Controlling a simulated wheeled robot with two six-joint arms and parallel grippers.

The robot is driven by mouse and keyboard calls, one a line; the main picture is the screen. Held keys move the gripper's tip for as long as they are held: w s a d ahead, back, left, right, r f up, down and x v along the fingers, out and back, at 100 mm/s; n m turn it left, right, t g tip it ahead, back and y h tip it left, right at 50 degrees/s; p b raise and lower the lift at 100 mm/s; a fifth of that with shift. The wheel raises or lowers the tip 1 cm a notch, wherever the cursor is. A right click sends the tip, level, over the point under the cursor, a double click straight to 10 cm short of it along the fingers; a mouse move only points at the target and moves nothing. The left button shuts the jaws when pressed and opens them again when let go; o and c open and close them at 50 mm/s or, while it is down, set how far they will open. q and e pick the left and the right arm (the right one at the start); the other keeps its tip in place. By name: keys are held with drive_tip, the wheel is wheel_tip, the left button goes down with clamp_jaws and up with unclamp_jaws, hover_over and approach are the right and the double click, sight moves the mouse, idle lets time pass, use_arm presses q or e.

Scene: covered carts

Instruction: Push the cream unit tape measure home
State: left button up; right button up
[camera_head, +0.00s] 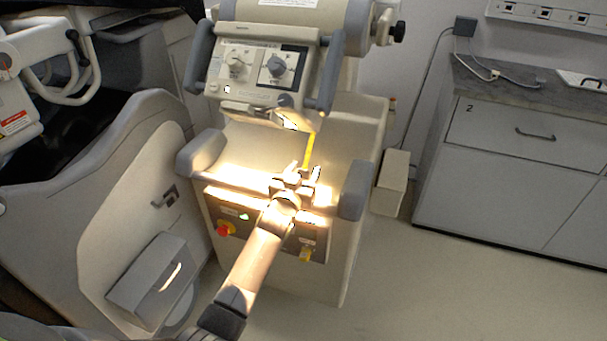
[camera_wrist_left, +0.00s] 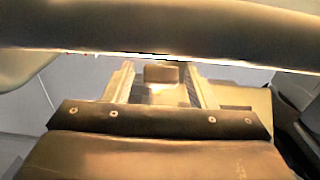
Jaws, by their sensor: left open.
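The cream unit (camera_head: 340,130) stands in the middle of the head view. Its tape measure shows as a narrow yellow strip (camera_head: 309,150) hanging below the control panel. My left gripper (camera_head: 303,170) is open, at the strip's lower end and over the unit's front bar. I cannot tell whether it touches the strip; the strip's lower end is hidden by the gripper. In the left wrist view, the open fingers (camera_wrist_left: 161,85) flank a small brownish block (camera_wrist_left: 161,74) farther off; I cannot tell what it is. My right gripper is not in view.
A dark bar (camera_wrist_left: 160,28) crosses the wrist view close above the fingers. The control panel (camera_head: 262,65) overhangs the strip. The front panel has a red button (camera_head: 223,230). Another cream machine (camera_head: 120,180) stands left, a cabinet (camera_head: 520,170) right, with clear floor (camera_head: 450,290) between.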

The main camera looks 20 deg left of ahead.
use_arm(q)
clamp_jaws()
drive_tip(key=w+r, duration=0.3)
drive_tip(key=shift+w+r, duration=0.3)
drive_tip(key=shift+r, duration=0.1)
idle(0.3)
unclamp_jaws()
drive_tip(key=shift+s+f, duration=0.1)
